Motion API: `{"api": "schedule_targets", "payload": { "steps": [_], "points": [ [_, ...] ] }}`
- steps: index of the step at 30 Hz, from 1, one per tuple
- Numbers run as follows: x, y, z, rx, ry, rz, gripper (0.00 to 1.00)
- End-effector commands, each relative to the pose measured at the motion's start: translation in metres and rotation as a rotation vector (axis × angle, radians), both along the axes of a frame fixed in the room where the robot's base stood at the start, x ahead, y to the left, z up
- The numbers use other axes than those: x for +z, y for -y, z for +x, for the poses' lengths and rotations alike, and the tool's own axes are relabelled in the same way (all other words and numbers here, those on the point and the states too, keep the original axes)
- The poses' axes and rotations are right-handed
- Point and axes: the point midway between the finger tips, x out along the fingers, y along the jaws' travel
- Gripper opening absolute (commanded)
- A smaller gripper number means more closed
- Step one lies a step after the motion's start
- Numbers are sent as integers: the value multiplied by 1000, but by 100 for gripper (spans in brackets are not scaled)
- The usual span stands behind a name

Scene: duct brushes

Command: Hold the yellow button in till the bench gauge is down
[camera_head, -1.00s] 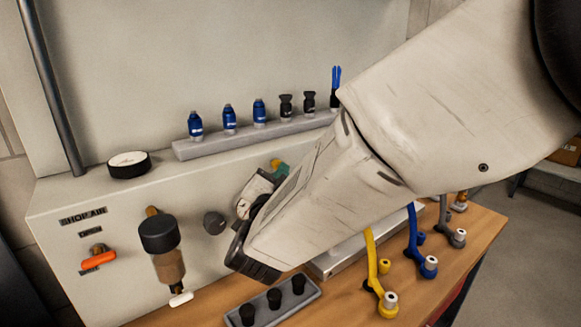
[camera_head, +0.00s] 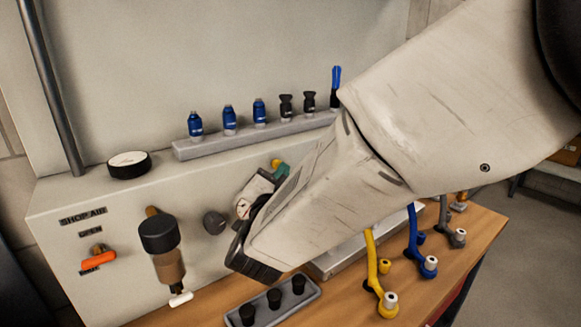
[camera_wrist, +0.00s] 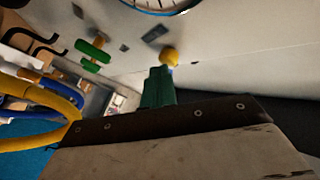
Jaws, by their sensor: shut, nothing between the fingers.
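The yellow button (camera_wrist: 170,55) is a round knob on the pale panel in the wrist view. It shows small in the head view (camera_head: 276,163), partly behind my gripper. My gripper (camera_wrist: 160,71) has green fingers, shut and empty, with their tips right at the button's lower left side in the picture. I cannot tell whether they touch it or press it. A round dial with a blue rim (camera_wrist: 160,5), likely the bench gauge, is cut off at the wrist view's top edge, so its reading cannot be told.
A green-handled valve (camera_wrist: 93,52) is left of the fingers in the wrist view. The panel has an orange lever (camera_head: 98,258) and a dark-topped filter (camera_head: 160,235). Yellow (camera_head: 372,262) and blue hoses (camera_head: 413,240) stand at the bench's right, near a tray of black plugs (camera_head: 272,300).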

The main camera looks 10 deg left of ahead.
Motion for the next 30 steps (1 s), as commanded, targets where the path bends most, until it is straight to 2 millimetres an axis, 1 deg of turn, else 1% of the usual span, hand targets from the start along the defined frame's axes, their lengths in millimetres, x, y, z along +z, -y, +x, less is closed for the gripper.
{"api": "schedule_targets", "payload": {
  "steps": [10, 22, 30],
  "points": [
    [0, 12, -11, 1, -1, 0, 0],
    [0, 16, -14, 0, 0, 0, 0],
    [1, 34, -31, 1, 1, 1, 0]
  ]
}}
